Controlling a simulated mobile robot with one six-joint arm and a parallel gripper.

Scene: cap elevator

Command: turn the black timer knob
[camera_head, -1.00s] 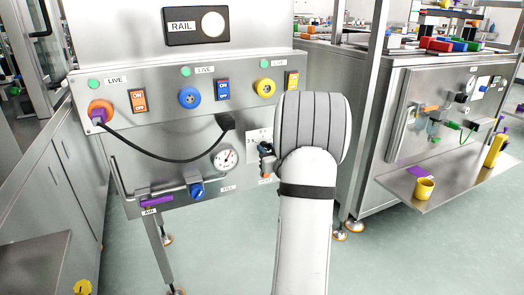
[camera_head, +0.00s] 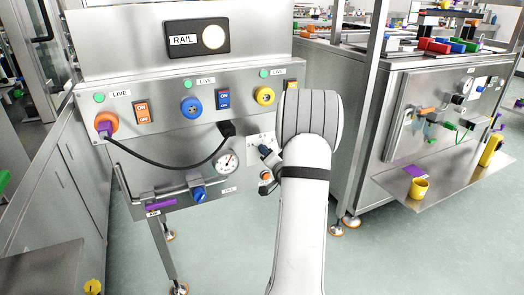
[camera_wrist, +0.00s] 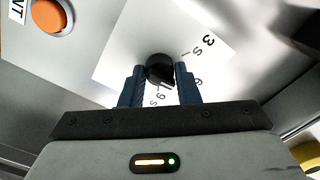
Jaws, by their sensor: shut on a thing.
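The black timer knob (camera_wrist: 159,63) sits on a white printed dial plate (camera_wrist: 120,52) in the wrist view. My gripper (camera_wrist: 160,71) has its two dark blue fingers on either side of the knob, shut on it. The knob's pointer part shows between the fingers, toward the lower right. In the head view, my gripper (camera_head: 265,150) is at the right part of the steel panel, against the dial plate (camera_head: 257,140). The knob itself is hidden or too small to tell there.
An orange button (camera_wrist: 48,17) is close to the dial plate. A gauge (camera_head: 227,160) and a black plug (camera_head: 227,129) with a cable are left of my gripper. A blue valve handle (camera_head: 199,194) is lower left. Another steel cabinet (camera_head: 375,150) stands to the right.

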